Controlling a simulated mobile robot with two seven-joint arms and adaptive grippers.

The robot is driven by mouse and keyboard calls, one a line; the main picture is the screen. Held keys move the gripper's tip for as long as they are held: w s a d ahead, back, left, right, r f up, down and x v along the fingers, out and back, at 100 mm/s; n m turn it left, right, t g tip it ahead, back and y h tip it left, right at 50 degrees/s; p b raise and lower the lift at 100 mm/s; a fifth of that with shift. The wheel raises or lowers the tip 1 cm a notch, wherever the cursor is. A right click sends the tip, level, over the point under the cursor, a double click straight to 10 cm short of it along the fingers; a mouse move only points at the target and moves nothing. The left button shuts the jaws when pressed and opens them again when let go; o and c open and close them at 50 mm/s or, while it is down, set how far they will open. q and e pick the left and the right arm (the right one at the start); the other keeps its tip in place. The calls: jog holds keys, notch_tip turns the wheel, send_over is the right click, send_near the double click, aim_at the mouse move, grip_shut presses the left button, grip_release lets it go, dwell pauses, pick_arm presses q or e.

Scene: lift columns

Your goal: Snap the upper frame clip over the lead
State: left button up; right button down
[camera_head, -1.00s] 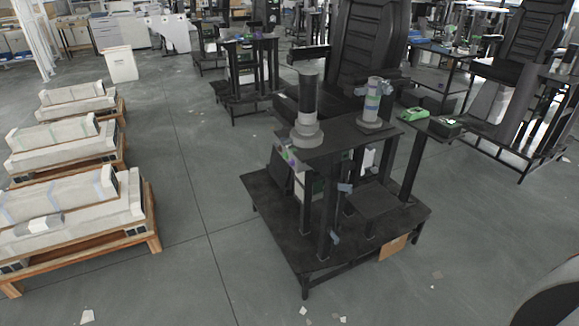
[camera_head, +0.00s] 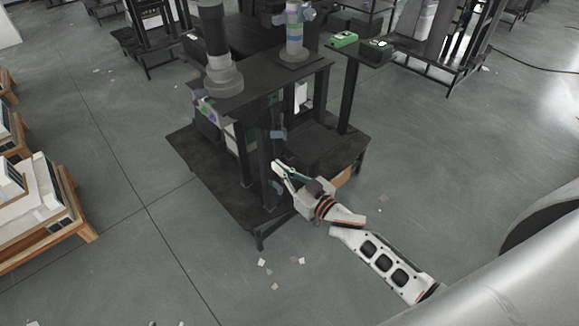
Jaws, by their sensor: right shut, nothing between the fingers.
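My right gripper (camera_head: 279,168), on a white and black arm from the lower right, is shut and empty. Its fingertips are beside the front dark post (camera_head: 266,160) of the black workstation frame. A small blue-grey clip (camera_head: 279,134) sits on this post, a little above my fingertips. Another small grey-blue piece (camera_head: 278,187) shows lower on the post, just below the fingers. I cannot make out the lead or whether either clip is open. My left gripper is not in view.
The frame's top plate (camera_head: 262,88) carries a dark column (camera_head: 214,45) and a banded column (camera_head: 293,35). A dark base plate (camera_head: 215,195) spreads below. A green device (camera_head: 342,40) is behind. A wooden pallet (camera_head: 65,225) stands left. Floor between is clear except scraps.

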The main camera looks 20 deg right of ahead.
pick_arm(q)
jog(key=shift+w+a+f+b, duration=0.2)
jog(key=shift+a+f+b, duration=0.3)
jog(key=shift+b, duration=0.55)
pick_arm(e)
jog(key=d+x, duration=0.1)
jog(key=x, duration=0.8)
jog(key=shift+w+d, duration=0.2)
jog(key=shift+d, duration=0.1)
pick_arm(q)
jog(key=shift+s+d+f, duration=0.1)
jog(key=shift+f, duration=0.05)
pick_arm(e)
jog(key=shift+f, duration=0.1)
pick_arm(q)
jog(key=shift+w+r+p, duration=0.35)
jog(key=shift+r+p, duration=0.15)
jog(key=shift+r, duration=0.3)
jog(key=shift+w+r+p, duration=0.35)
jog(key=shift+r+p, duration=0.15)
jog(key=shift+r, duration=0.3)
pick_arm(e)
jog(key=shift+v, duration=2.25)
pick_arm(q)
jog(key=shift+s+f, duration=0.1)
